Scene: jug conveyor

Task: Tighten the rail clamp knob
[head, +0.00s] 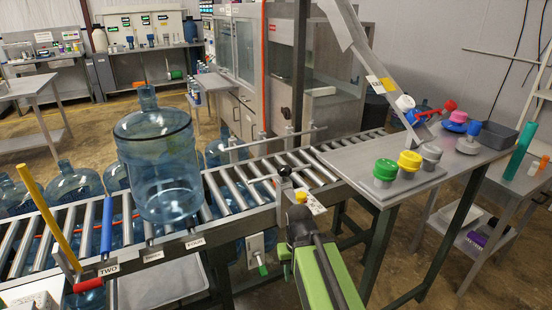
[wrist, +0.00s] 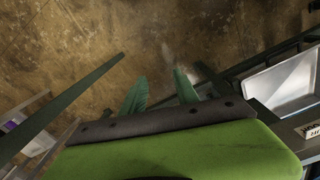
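A black round knob (head: 284,171) stands on a grey clamp post on the front rail (head: 240,221) of the roller conveyor, right of the large blue jug (head: 160,165). It looks like the rail clamp knob; how tight it is cannot be seen. My gripper (wrist: 172,90) shows two green fingers spread apart with bare floor between them, so it is open and empty. In the head view my green arm reaches up from the bottom, its end close below and right of the knob, apart from it. The knob does not show in the wrist view.
A yellow-marked tag (head: 312,203) hangs right of the knob. The side table (head: 350,165) at right holds several coloured caps below a sloping chute (head: 357,45). A yellow bar (head: 48,217) rises at the conveyor's left. A pale tray (wrist: 285,85) shows right in the wrist view.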

